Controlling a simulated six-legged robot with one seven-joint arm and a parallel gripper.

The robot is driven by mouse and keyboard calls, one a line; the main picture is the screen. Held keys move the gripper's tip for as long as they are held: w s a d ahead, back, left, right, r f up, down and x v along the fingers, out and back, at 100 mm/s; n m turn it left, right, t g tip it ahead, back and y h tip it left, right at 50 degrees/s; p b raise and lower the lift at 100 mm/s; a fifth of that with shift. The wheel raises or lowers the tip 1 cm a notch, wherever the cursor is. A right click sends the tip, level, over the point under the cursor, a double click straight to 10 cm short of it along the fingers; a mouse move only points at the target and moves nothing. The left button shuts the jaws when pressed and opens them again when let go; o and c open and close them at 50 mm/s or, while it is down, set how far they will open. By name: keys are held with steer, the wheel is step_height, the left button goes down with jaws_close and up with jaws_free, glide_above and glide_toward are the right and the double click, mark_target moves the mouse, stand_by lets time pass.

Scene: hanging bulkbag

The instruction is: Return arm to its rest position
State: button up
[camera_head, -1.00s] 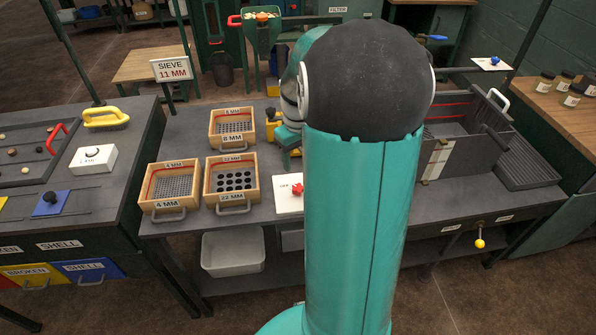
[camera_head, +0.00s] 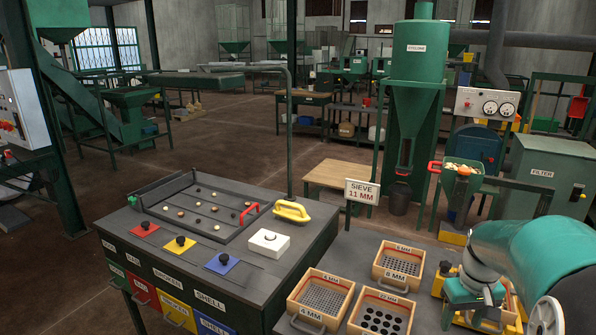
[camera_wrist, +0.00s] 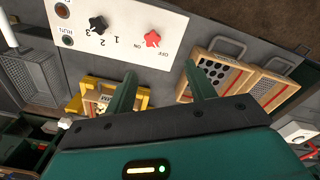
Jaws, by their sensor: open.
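My arm (camera_head: 535,255) shows at the lower right of the head view, teal with a white joint and a dark part. It is bent and reaches over the bench near the yellow-framed device (camera_head: 455,285). My gripper (camera_wrist: 158,80) shows in the wrist view with two dark green fingers apart and nothing between them. Its fingertips point towards a white control panel (camera_wrist: 125,30) with a black knob (camera_wrist: 98,25) and a red knob (camera_wrist: 152,39). I cannot make out the fingertips clearly in the head view.
Wooden sieve boxes (camera_head: 322,273) stand on the bench left of my arm. A green cyclone (camera_head: 418,60) stands behind. Open floor (camera_head: 200,130) lies at the left.

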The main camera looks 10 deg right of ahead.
steer(key=s+a+r+t, duration=0.1)
steer(key=s+a+r, duration=0.2)
steer(key=a, duration=0.5)
steer(key=s+a+r+t, duration=0.2)
steer(key=s+a+r, duration=0.1)
steer(key=a, duration=0.6)
steer(key=s+a+r+n+t, duration=0.1)
steer(key=s+a+r+t, duration=0.1)
steer(key=s+a, duration=0.3)
steer(key=a+r, duration=0.1)
steer(key=a, duration=0.2)
steer(key=shift+s+a, duration=0.15)
steer(key=shift+s, duration=0.1)
steer(key=shift+r, duration=0.1)
